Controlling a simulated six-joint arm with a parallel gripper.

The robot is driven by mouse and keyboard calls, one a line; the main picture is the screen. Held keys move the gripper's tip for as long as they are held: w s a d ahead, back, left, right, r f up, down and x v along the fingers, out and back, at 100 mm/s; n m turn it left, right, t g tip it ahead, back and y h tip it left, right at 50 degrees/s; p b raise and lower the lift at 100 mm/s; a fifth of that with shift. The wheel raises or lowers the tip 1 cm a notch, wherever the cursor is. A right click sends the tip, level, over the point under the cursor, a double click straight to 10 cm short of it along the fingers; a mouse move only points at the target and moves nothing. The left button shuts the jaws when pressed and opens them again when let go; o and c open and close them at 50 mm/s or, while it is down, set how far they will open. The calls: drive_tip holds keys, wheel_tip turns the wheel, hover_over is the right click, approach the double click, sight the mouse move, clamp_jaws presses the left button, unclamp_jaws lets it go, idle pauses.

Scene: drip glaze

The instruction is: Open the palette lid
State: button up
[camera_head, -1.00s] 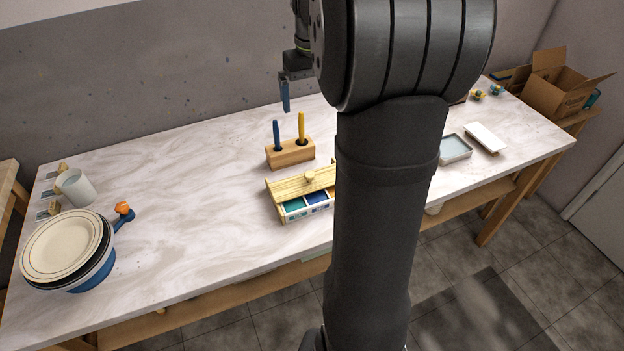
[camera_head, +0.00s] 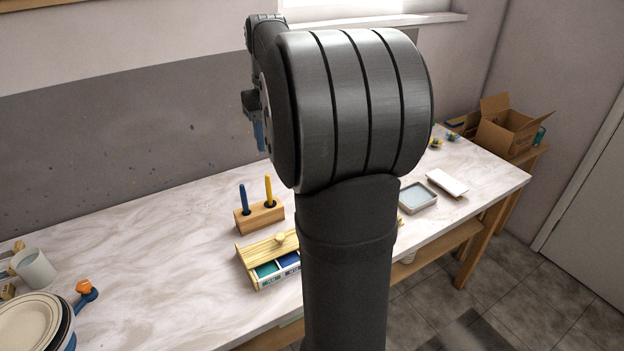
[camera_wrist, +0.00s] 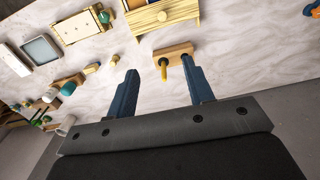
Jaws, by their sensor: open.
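The palette (camera_head: 268,282) is a box on the table with teal and blue wells showing along its front. Its pale wooden lid (camera_head: 258,249) covers the rear part and carries a round knob (camera_head: 279,238). My arm hides the palette's right end. In the wrist view the lid (camera_wrist: 150,20) is at the top edge, with its knob (camera_wrist: 162,16). My gripper (camera_head: 259,135) is high above the table, behind the palette and apart from it. In the wrist view my gripper (camera_wrist: 160,70) has its two blue fingers spread, with nothing held between them.
A wooden block (camera_head: 259,216) holds a blue and a yellow tool upright behind the palette. Stacked plates (camera_head: 28,325) and a white cup (camera_head: 34,268) stand at left. A grey tray (camera_head: 418,197) and white slab (camera_head: 446,183) lie at right. Table left of the palette is clear.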

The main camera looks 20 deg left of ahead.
sight(280, 241)
drive_tip(key=w+f+m+g, duration=0.2)
drive_tip(key=w+f+m, duration=0.15)
drive_tip(key=f, duration=0.35)
drive_tip(key=w+f+m+g, duration=0.2)
drive_tip(key=w+f+m, duration=0.1)
drive_tip(key=f+m, duration=0.25)
drive_tip(key=x, duration=1.8)
drive_tip(key=shift+a, duration=0.25)
clamp_jaws()
drive_tip(key=shift+w+a, duration=1.15)
unclamp_jaws()
drive_tip(key=shift+s, duration=0.1)
